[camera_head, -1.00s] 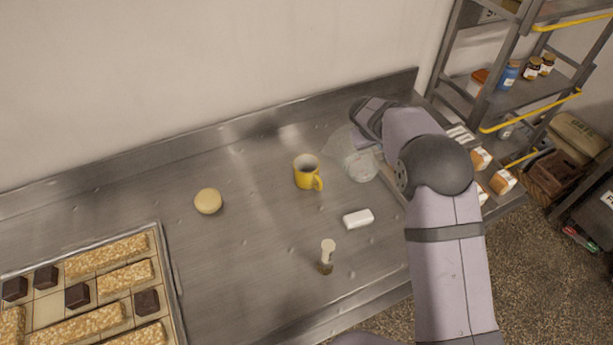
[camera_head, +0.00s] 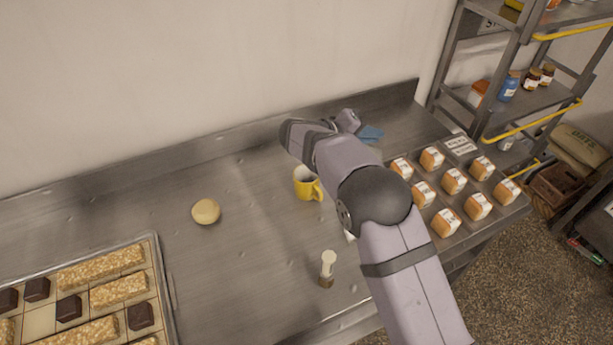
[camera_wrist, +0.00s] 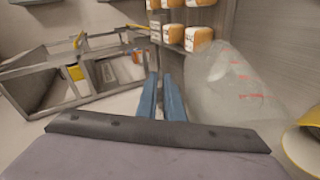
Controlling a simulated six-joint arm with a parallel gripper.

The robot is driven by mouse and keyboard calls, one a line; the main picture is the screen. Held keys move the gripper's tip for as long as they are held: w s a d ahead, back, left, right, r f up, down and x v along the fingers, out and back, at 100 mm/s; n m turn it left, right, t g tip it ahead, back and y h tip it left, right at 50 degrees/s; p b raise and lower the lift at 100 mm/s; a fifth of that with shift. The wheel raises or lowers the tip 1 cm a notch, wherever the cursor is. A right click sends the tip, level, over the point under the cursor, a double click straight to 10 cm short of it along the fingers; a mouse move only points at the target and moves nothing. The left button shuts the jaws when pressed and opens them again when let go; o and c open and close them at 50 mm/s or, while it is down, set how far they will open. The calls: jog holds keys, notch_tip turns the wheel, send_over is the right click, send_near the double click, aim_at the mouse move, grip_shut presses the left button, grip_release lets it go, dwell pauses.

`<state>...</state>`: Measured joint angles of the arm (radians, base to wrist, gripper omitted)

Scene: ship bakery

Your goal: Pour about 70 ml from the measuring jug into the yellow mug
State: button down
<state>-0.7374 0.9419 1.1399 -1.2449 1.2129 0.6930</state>
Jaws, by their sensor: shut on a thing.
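The yellow mug (camera_head: 306,184) stands upright on the steel counter, its right side close to my arm. Part of it shows at the right edge of the wrist view (camera_wrist: 303,150). The clear measuring jug (camera_wrist: 228,85) with red marks is right of my fingers in the wrist view, on the mug's side. My arm hides it in the head view. My gripper (camera_wrist: 160,85) is shut on the jug; the grip point itself is not clear. Its blue fingers (camera_head: 370,134) show behind the mug to the right. I cannot make out liquid in either vessel or the jug's exact tilt.
A tray (camera_head: 162,280) of bars and dark cubes lies front left. A round bun (camera_head: 206,211) and a small pale-topped object (camera_head: 327,268) stand nearer the mug. Several orange-and-white packs (camera_head: 453,181) fill the right end. A metal rack (camera_head: 465,75) stands beyond.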

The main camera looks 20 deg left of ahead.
jog(key=shift+s+a+r+t+h+b, duration=0.2)
jog(key=shift+a+r+t+h+b, duration=0.1)
jog(key=shift+a+r+t+b, duration=0.15)
jog(key=shift+s+a+r, duration=0.1)
jog(key=shift+r, duration=0.15)
jog(key=shift+s+a+r+n+t+h+b, duration=0.2)
jog(key=shift+a+r+n+t+h+b, duration=0.1)
jog(key=shift+a+r+h+b, duration=0.15)
jog(key=shift+s+a+r, duration=0.25)
jog(key=shift+a+r, duration=0.05)
jog(key=shift+a, duration=0.15)
jog(key=shift+s+a+r+n+t+h+b, duration=0.35)
jog(key=shift+a+r+h+b, duration=0.1)
jog(key=shift+a, duration=0.25)
dwell(1.6)
